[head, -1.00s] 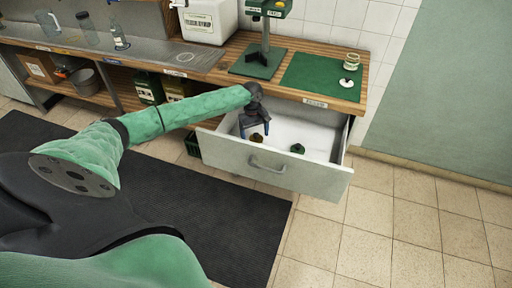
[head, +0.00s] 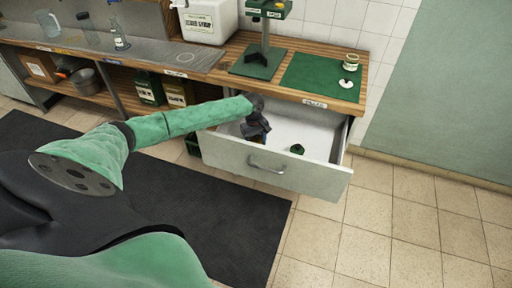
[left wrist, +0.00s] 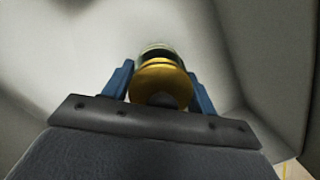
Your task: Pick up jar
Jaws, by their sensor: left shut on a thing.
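My left gripper (head: 256,134) reaches down into the open drawer (head: 245,163). In the left wrist view, my left gripper (left wrist: 160,85) has its blue fingers shut on a jar with a round yellow-gold lid (left wrist: 160,80). The jar's body is mostly hidden behind its lid, and the gripper hides most of it in the head view. I cannot tell whether it touches the drawer floor. Another small item with a dark green top (head: 297,149) sits in the drawer, to the right of the gripper. My right gripper is out of view.
Above the drawer, the wooden counter (head: 330,103) holds a green mat (head: 310,75), a small jar (head: 351,62), a white piece (head: 348,84) and a green stand (head: 263,57). The drawer walls surround the gripper. Tiled floor lies open at the right.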

